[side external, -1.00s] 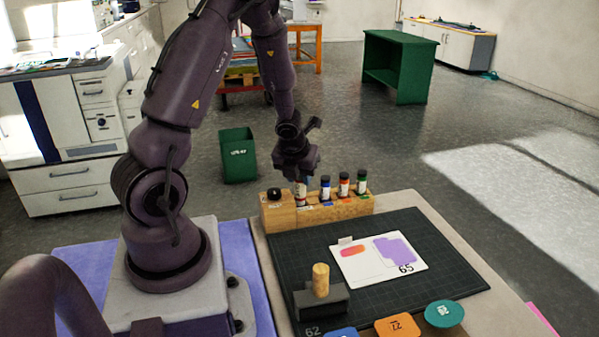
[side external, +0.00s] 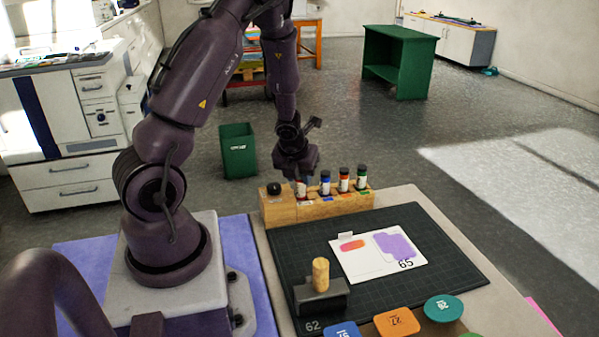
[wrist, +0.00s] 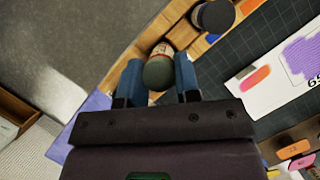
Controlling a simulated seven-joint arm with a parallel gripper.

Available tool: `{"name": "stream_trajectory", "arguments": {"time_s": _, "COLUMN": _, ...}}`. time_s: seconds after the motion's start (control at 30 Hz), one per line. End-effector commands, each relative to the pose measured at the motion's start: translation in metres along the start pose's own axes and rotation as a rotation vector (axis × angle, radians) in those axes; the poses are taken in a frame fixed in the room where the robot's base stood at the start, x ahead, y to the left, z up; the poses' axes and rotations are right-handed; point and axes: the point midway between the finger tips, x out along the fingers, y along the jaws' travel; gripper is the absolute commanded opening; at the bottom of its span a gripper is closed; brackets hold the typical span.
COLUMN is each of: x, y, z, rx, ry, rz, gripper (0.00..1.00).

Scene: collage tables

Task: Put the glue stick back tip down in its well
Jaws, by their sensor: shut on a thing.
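My gripper (side external: 298,172) is shut on a small cylinder with a pale, red-marked label, which I take as the glue stick (side external: 302,187). In the wrist view the glue stick (wrist: 158,73) sits between the two blue finger pads, its rounded grey-green end towards the camera. It is at the wooden rack (side external: 318,208), left of the standing bottles. Its lower end is hidden, so I cannot tell whether it is inside a well.
Dark-capped bottles with blue (side external: 325,184), red (side external: 344,180) and green (side external: 361,178) labels stand in the rack. A black round cap (side external: 274,188) is at its left end. A cork-coloured cylinder (side external: 320,275) stands in a dark block on the cutting mat (side external: 375,312).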

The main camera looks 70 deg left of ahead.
Motion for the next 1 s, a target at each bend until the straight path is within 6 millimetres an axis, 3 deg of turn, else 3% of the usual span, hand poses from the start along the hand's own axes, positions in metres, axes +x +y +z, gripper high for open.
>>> {"name": "stream_trajectory", "arguments": {"time_s": 0.93, "x": 0.0090, "y": -0.0001, "z": -0.0035, "rx": -0.001, "ry": -0.001, "rz": -0.001, "gripper": 0.09}}
{"name": "stream_trajectory", "arguments": {"time_s": 0.97, "x": 0.0090, "y": -0.0001, "z": -0.0035, "rx": -0.001, "ry": -0.001, "rz": -0.001, "gripper": 0.35}}
{"name": "stream_trajectory", "arguments": {"time_s": 1.0, "x": 0.0090, "y": -0.0001, "z": -0.0035, "rx": -0.001, "ry": -0.001, "rz": -0.001, "gripper": 0.44}}
